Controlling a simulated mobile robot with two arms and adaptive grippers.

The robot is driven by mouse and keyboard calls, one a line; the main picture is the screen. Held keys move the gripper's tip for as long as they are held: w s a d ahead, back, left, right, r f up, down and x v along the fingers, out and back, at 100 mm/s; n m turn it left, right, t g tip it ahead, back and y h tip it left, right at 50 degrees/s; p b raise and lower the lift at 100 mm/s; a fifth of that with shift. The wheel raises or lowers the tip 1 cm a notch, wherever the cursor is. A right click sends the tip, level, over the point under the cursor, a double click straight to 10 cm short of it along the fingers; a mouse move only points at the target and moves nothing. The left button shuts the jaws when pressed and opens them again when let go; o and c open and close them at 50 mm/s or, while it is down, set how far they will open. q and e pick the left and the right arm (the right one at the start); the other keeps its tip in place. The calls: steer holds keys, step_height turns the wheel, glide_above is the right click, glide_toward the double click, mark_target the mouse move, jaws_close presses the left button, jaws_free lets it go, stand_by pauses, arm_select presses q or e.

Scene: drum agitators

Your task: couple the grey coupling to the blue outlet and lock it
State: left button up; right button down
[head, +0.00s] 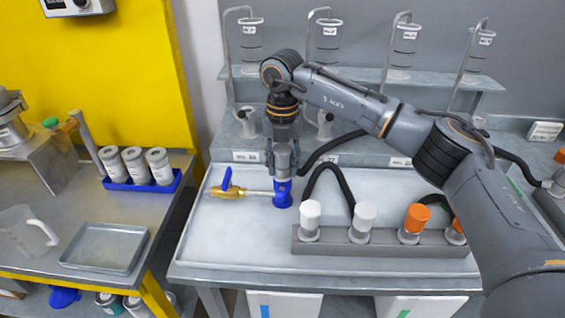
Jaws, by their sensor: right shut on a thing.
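My right gripper (283,172) points straight down over the tray table, with its fingers shut. Between and below the fingers, a grey piece, apparently the grey coupling, is mostly hidden; a black hose (322,148) leads away from beside it. The blue outlet (282,194) stands upright directly under the fingertips. The grey piece and the blue outlet appear to meet, but I cannot tell whether they are seated or locked. A thin pipe joins the blue outlet to a brass valve (230,191) with a blue handle on the left. My left gripper is not in view.
A grey rack (380,243) with white and orange caps stands right of the outlet. A second black hose (330,170) arches behind it. Beakers on stands line the back shelf (370,78). The left bench holds an empty metal tray (105,247). The table's front left is clear.

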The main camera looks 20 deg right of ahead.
steer(key=c, duration=0.8)
jaws_free()
step_height(320, 180, up, 10)
steer(key=p, duration=0.6)
steer(key=shift+r+p, duration=0.1)
steer(key=shift+p, duration=0.25)
